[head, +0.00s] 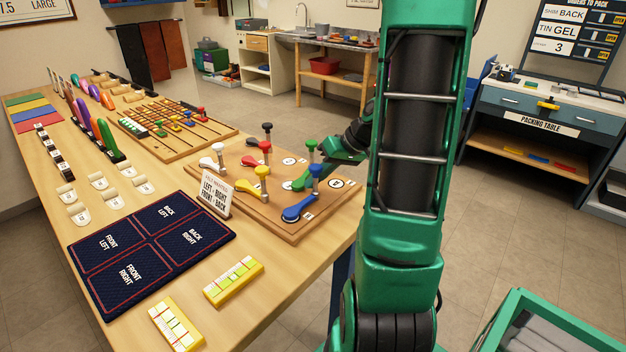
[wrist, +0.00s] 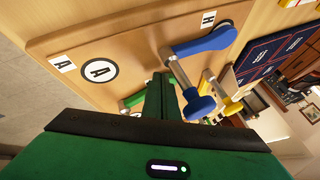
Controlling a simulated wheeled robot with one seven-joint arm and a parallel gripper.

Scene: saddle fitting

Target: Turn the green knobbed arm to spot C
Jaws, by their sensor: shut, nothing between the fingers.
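The green knobbed arm (head: 300,183) lies on a wooden board (head: 250,205), with a green-topped knob (head: 312,144) standing on a silver post. In the wrist view part of the green arm (wrist: 133,100) shows left of my fingers. My gripper (head: 330,156) is shut and empty, close beside the green knob's post; I cannot tell whether it touches. In the wrist view my gripper (wrist: 165,85) hides the green knob. A circled spot A (wrist: 100,70) is bare on the board. Spot C cannot be made out.
The blue knobbed arm (head: 298,212) is close in front of the green one, its blue knob (wrist: 200,105) just right of my fingers. Yellow (head: 248,190), red (head: 252,160) and white (head: 210,162) arms share the board. A small sign (head: 216,192) stands at its left edge.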

